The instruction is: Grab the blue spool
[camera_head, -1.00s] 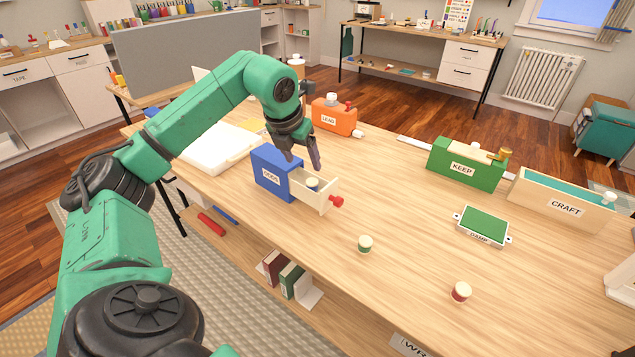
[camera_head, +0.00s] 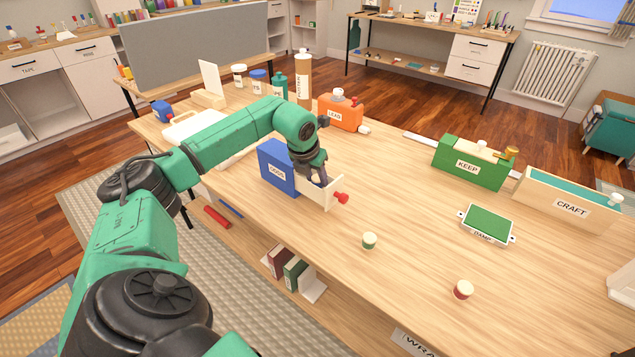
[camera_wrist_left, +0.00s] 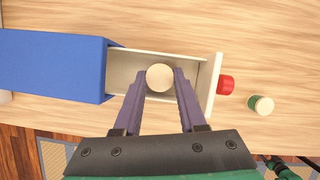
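The spool (camera_wrist_left: 160,77) stands upright in the pulled-out drawer (camera_wrist_left: 124,66) of the blue box (camera_head: 275,165). In the left wrist view only its round cream top shows, so its side colour is hidden. My left gripper (camera_head: 316,183) reaches down into the drawer. In the left wrist view its two fingers (camera_wrist_left: 160,80) lie close against opposite sides of the spool, with no clear gap. In the head view the fingers hide the spool.
The drawer's front with a red knob (camera_head: 341,198) is beside the fingers. A green-banded spool (camera_head: 369,241) and a red-banded spool (camera_head: 463,289) stand on the table. An orange box (camera_head: 340,115) is behind, and a green KEEP box (camera_head: 467,165) is farther right.

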